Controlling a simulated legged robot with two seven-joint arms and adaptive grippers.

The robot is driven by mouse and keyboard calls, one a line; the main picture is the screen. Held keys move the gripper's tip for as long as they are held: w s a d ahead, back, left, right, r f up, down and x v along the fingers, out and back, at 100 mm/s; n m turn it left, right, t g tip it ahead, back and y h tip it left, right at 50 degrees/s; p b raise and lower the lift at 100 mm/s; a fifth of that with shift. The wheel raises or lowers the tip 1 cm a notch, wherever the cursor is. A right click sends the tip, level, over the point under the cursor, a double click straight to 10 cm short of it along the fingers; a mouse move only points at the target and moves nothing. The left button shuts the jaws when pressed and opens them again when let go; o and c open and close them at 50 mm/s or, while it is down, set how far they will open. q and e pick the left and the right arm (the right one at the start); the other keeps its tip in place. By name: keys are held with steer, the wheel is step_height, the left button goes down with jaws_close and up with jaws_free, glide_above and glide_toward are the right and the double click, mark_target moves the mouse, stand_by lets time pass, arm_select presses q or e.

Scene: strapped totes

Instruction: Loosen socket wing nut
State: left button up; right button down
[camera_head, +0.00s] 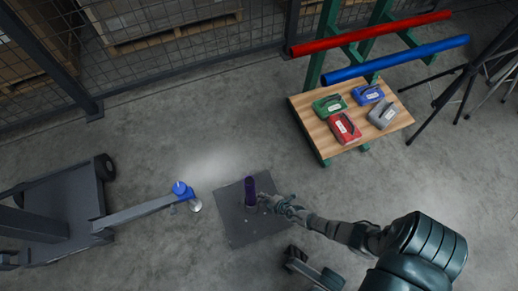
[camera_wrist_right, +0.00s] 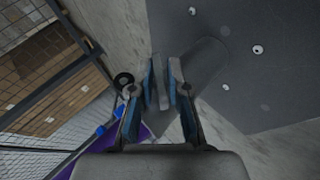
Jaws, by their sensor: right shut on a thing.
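A dark purple upright post (camera_head: 250,190) stands on a dark grey floor plate (camera_head: 236,224) in the head view. My right gripper (camera_head: 268,202) is beside its lower part, on its right. In the right wrist view, my right gripper (camera_wrist_right: 163,88) has its blue-padded fingers closed on a flat grey piece, which looks like the wing nut (camera_wrist_right: 162,98). A grey cylindrical socket (camera_wrist_right: 205,62) lies just beyond the fingertips, near the plate (camera_wrist_right: 262,85). The thread of the nut is hidden. Purple shows at the lower left.
A wooden-topped table (camera_head: 318,133) holds several coloured strapped totes. Red (camera_head: 370,34) and blue (camera_head: 395,60) bars are behind it. A wheeled cart (camera_head: 62,205) with a blue-topped arm end (camera_head: 181,189) is left. Tripod legs (camera_head: 440,100) stand right.

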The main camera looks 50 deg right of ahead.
steer(key=shift+s+a+f+n+t+h+b, duration=0.15)
steer(key=shift+n+t+h+b, duration=0.1)
steer(key=shift+t+b, duration=0.4)
steer(key=shift+a+f+n+t+h+b, duration=0.15)
steer(key=shift+t+h+b, duration=0.1)
steer(key=shift+t+b, duration=0.35)
steer(key=shift+t, duration=0.25)
steer(key=c, duration=1.3)
jaws_free()
steer(key=shift+d+r, duration=0.1)
steer(key=v, duration=1.1)
steer(key=shift+s+r, duration=0.15)
steer(key=shift+s, duration=0.25)
